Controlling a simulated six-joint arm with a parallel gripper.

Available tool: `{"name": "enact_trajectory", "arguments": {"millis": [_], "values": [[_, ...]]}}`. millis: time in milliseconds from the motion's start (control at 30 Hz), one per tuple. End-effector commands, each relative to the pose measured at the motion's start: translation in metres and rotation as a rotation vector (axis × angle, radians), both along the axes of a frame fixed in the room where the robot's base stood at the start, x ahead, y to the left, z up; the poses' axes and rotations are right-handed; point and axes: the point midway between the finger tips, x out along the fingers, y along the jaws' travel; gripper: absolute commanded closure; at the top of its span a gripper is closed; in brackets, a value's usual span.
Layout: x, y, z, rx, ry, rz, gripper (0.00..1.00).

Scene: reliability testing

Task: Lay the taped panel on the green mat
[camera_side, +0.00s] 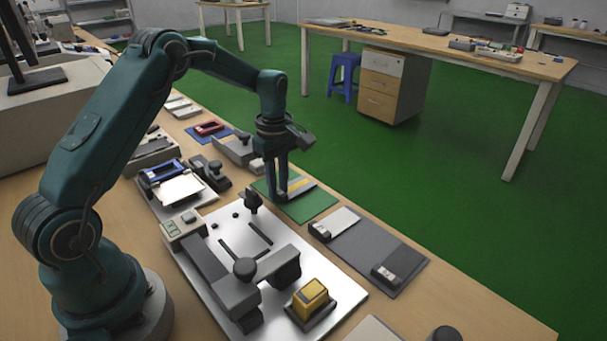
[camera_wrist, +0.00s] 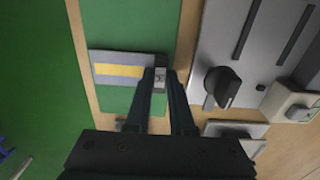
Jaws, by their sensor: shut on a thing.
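The taped panel is a flat grey piece with a yellow strip; it shows in the side view (camera_side: 299,186) and in the wrist view (camera_wrist: 105,58). My gripper (camera_side: 281,192) is shut on one end of it, the right end in the wrist view (camera_wrist: 161,72). The green mat (camera_side: 314,208) lies on the bench under the gripper; in the wrist view it spreads around the panel (camera_wrist: 130,22). The panel is over the mat and looks flat. I cannot tell whether it touches the mat. My fingers hide the panel's held end.
A metal plate fixture (camera_side: 325,272) with black knobs and a yellow block (camera_side: 310,298) stands nearby. A dark grey mat (camera_side: 365,246) with two small devices lies to the right. Several devices, including a blue-framed one (camera_side: 164,172), line the left side. The bench edge is close beyond the green mat.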

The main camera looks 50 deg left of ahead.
Motion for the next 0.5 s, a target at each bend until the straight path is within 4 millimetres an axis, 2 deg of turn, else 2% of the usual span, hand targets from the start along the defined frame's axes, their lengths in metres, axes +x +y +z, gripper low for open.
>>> {"name": "enact_trajectory", "arguments": {"millis": [500], "values": [[-0.0002,-0.0001,-0.0039,0.000,0.001,0.000,1.00]]}}
